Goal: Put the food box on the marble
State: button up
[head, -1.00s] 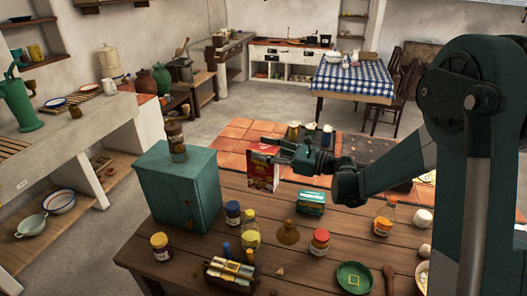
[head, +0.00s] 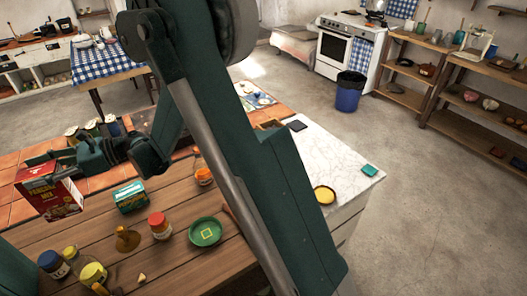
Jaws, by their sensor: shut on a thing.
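The food box (head: 62,198), red with a picture on its front, is at the left of the head view. My gripper (head: 40,168) is shut on its upper part. The box is upright and slightly tilted, over or near the far edge of the wooden table; I cannot tell whether its base touches anything. The white marble (head: 325,152) top is right of the table. My arm hides part of it.
A yellow round dish (head: 324,195) and a teal block (head: 369,170) lie on the marble, with bare room between. A green box (head: 130,197), orange-capped jar (head: 159,226), bottle (head: 202,168) and green plate (head: 205,232) stand on the table (head: 185,260).

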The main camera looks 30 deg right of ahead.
jog(key=r, duration=0.9)
jog(key=shift+d+r, duration=0.2)
jog(key=shift+d, duration=0.05)
jog(key=w+d+m+t+h, duration=0.1)
jog(key=w+d+m+t, duration=0.15)
jog(key=d, duration=1.35)
jog(key=w+d+m+t+h, duration=0.1)
jog(key=d+t, duration=0.2)
jog(key=d, duration=1.4)
jog(key=w+d+m+t+h, duration=0.1)
jog(key=d+m+t, duration=0.15)
jog(key=d, duration=1.35)
jog(key=s+d+m+t+h, duration=0.2)
jog(key=s+d, duration=0.3)
jog(key=d, duration=0.7)
jog(key=s+d+m+t+h, duration=0.15)
jog(key=s+d, duration=0.25)
jog(key=d, duration=0.9)
jog(key=s+d+m+t+h, duration=0.3)
jog(key=s+d+h, duration=0.2)
jog(key=s+d, duration=1.2)
notch_tip(320, 180, down, 11)
jog(key=w, duration=0.1)
jog(key=shift+w+d, duration=0.2)
jog(key=shift+d, duration=0.05)
jog(key=shift+f, duration=0.15)
